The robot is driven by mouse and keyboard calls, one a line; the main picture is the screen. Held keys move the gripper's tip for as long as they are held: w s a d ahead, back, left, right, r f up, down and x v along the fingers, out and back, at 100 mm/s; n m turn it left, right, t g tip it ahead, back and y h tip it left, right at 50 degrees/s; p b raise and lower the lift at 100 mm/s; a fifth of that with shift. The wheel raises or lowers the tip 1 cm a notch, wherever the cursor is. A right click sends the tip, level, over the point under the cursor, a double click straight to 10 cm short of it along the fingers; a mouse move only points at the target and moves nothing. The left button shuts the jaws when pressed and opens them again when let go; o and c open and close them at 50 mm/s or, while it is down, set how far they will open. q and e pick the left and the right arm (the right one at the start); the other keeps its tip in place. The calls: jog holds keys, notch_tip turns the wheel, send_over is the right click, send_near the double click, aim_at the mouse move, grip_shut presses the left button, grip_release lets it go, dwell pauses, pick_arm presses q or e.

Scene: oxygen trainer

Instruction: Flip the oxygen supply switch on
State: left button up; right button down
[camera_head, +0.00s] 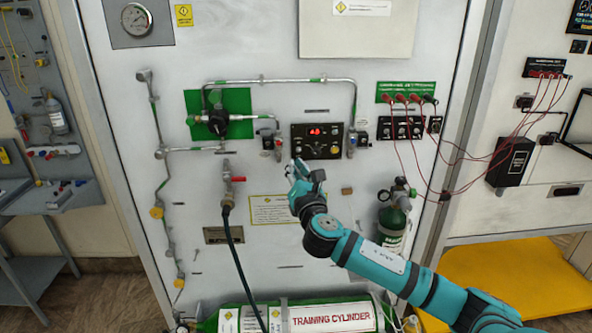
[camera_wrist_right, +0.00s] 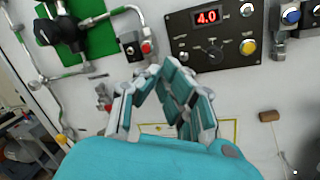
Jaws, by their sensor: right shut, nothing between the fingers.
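A black control panel (camera_head: 311,153) with a lit red display is on the white wall panel. It also shows in the right wrist view (camera_wrist_right: 242,17), where the display reads 4.0 above a dark dial (camera_wrist_right: 212,52) and a yellow button (camera_wrist_right: 248,47). Left of it is a small black box (camera_wrist_right: 130,45) with a red button (camera_wrist_right: 146,47). The labels are too small to tell which control is the oxygen supply switch. My right gripper (camera_head: 299,168) is shut and empty, just below the control panel; its fingertips (camera_wrist_right: 162,70) meet below and between the red button and the dial. My left gripper is out of view.
A red-handled valve (camera_head: 235,179) with a hose is left of my gripper. A green cylinder (camera_head: 392,222) stands to the right. A black regulator (camera_head: 218,123) and pipes are at upper left. A training cylinder (camera_head: 255,318) lies below. Red cables (camera_head: 455,150) hang at right.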

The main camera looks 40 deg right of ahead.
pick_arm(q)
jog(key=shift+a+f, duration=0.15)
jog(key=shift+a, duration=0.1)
pick_arm(e)
jog(key=shift+s+a+r, duration=0.65)
jog(key=shift+s+r, duration=0.05)
jog(key=shift+r, duration=0.1)
